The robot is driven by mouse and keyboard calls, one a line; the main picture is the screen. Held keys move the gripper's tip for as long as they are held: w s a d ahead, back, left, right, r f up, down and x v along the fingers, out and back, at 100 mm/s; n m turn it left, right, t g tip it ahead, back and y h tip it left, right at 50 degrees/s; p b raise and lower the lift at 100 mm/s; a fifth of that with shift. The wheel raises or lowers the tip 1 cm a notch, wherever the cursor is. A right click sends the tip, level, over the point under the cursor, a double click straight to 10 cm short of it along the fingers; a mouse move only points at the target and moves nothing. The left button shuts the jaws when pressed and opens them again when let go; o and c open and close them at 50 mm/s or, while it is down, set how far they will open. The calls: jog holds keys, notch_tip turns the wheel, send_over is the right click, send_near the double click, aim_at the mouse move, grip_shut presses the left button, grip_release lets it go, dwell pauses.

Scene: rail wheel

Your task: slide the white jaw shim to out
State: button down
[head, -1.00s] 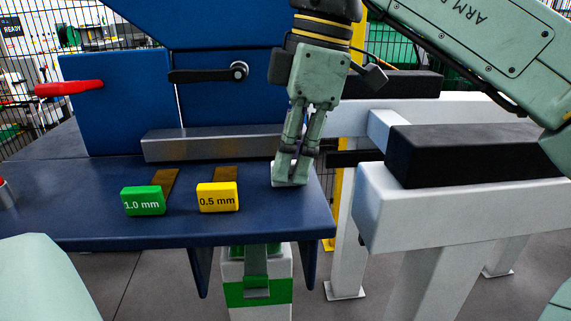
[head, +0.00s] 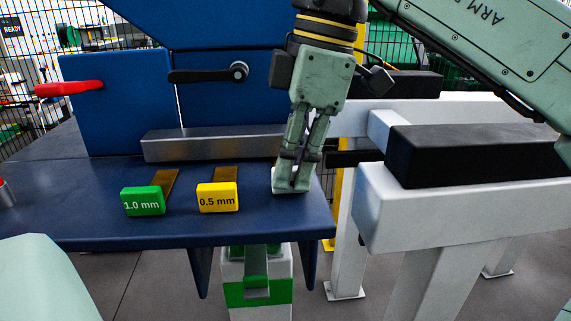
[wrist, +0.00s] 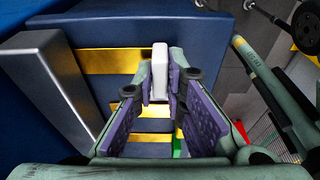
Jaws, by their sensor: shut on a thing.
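The white jaw shim (head: 276,181) is at the right end of the blue table's front part, mostly hidden behind my fingers in the head view. In the wrist view its white block (wrist: 160,72) stands between my fingertips. My gripper (head: 291,184) points down at the table and is shut on this block; the gripper also shows in the wrist view (wrist: 158,84). A brass strip (wrist: 112,68) runs left from near the white block, toward the steel jaw bar (head: 210,145). No label on the white block can be read.
A green 1.0 mm block (head: 142,201) and a yellow 0.5 mm block (head: 217,198), each with a brass strip behind, sit left of my gripper. The blue table (head: 90,225) ends just right of my gripper. A white beam frame (head: 460,215) stands beyond.

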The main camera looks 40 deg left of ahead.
jog(key=shift+s+d, duration=0.8)
jog(key=shift+d, duration=0.15)
jog(key=shift+s+d, duration=0.1)
jog(key=shift+d, duration=0.05)
jog(key=c, duration=1.4)
grip_release()
jog(key=shift+c, duration=0.2)
jog(key=shift+r+p, duration=0.1)
jog(key=shift+p, duration=0.25)
notch_tip(320, 180, up, 6)
jog(key=p, duration=0.7)
